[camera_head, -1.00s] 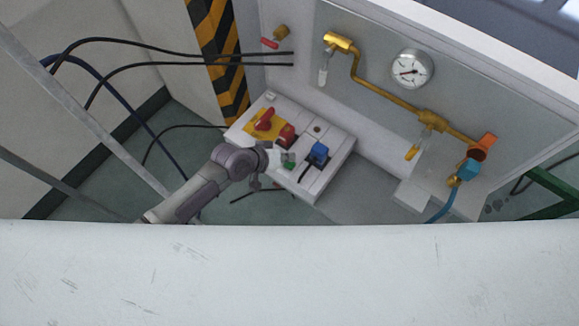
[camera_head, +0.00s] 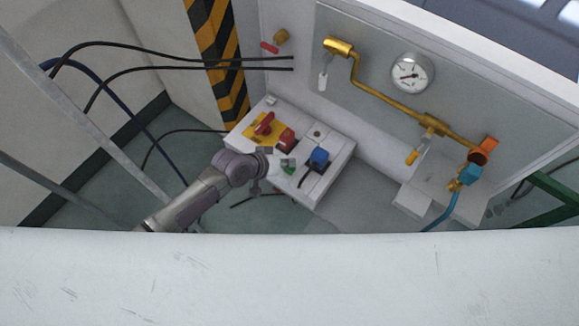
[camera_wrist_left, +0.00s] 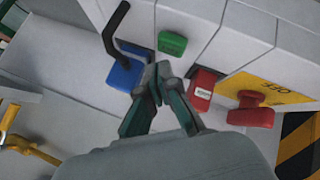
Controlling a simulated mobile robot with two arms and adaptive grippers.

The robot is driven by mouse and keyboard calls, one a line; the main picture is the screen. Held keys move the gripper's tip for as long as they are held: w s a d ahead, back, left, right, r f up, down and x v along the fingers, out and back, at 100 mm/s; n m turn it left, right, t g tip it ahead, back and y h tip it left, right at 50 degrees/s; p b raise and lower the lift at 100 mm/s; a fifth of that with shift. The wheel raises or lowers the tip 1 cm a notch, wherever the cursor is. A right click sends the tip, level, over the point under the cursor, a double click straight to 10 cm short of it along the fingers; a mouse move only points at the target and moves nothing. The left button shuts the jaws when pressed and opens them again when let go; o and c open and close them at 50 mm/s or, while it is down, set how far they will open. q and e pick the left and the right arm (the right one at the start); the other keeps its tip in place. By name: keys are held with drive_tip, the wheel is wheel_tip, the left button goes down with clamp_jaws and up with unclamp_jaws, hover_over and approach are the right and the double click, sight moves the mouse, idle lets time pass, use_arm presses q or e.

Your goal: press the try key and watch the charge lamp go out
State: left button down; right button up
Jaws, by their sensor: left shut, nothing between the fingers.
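The white control box (camera_head: 322,187) carries a green key (camera_wrist_left: 172,43), a blue block (camera_wrist_left: 125,73) with a black lever, a red block (camera_wrist_left: 202,88) with a white label, and a red rotary switch (camera_wrist_left: 252,108) on a yellow plate. No lettering names the try key, and I cannot make out a lit charge lamp. My left gripper (camera_head: 286,163) is over the box top, beside the green key. In the left wrist view its shut, empty fingertips (camera_wrist_left: 160,80) are between the blue and red blocks, just below the green key. Contact cannot be told. My right gripper is not in view.
A panel with brass pipe (camera_head: 390,93), a pressure gauge (camera_head: 411,73) and a blue valve (camera_head: 471,173) stands behind and right of the box. Black cables (camera_head: 180,66) run at the left. A white surface (camera_head: 290,280) fills the foreground.

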sight(287, 169)
use_arm(q)
drive_tip(key=shift+f, duration=0.1)
idle(0.4)
drive_tip(key=shift+f, duration=0.3)
drive_tip(key=shift+f+b, duration=0.55)
idle(0.8)
drive_tip(key=shift+r, duration=0.15)
drive_tip(key=shift+r+p, duration=0.8)
drive_tip(key=shift+p, duration=0.15)
wheel_tip(287, 169, up, 5)
drive_tip(key=p, duration=0.5)
